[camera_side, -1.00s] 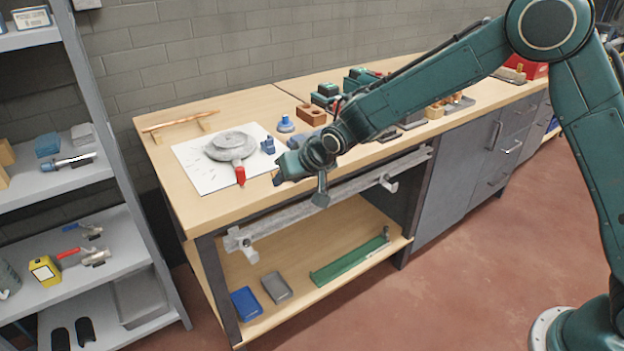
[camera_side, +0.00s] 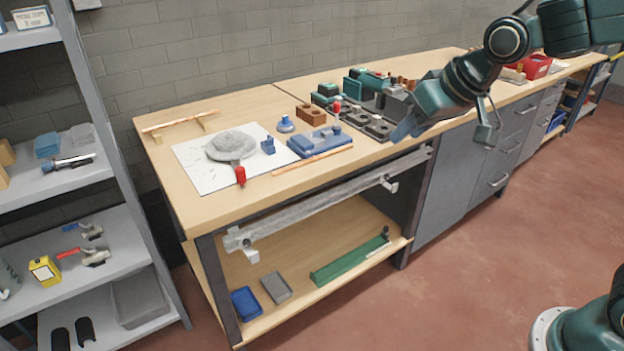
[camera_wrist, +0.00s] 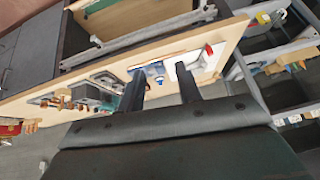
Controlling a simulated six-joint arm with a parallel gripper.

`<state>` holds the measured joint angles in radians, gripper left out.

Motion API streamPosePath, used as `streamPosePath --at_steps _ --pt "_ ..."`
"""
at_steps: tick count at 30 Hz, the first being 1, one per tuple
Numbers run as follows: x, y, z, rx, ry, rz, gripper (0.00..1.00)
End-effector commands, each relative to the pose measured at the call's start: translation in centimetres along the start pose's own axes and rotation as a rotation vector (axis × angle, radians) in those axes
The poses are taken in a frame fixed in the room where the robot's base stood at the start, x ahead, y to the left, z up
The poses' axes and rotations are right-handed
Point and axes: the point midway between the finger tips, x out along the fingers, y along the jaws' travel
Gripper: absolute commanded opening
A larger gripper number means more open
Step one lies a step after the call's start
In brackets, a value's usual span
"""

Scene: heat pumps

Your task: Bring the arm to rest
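My gripper (camera_side: 403,132) is in front of the right part of the bench's near edge in the side view, with my arm reaching in from the upper right. In the wrist view, its two dark fingers (camera_wrist: 158,72) stand apart with nothing held between them. It appears clear of the wooden workbench (camera_side: 190,208), though its exact height above the edge is hard to tell.
A white sheet (camera_side: 205,184) with a grey round part (camera_side: 231,145), a blue fixture (camera_side: 322,141), a brown block (camera_side: 311,114) and dark trays (camera_side: 372,123) occupy the benchtop. A metal rail (camera_side: 320,203) runs along the front. A grey shelf (camera_side: 100,240) stands left. The floor (camera_side: 470,270) is open.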

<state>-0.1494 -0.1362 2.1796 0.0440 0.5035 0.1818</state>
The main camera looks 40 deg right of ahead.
Motion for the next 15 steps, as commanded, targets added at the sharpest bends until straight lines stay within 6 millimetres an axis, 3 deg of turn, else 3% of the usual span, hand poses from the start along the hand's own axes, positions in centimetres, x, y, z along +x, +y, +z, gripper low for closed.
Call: streamPosePath --at_steps 6,15 --pt "-4.3 2.0 3.8 -0.017 -0.022 0.014 0.35" --pt "-8.7 4.1 9.8 -0.044 -0.058 0.034 0.35"
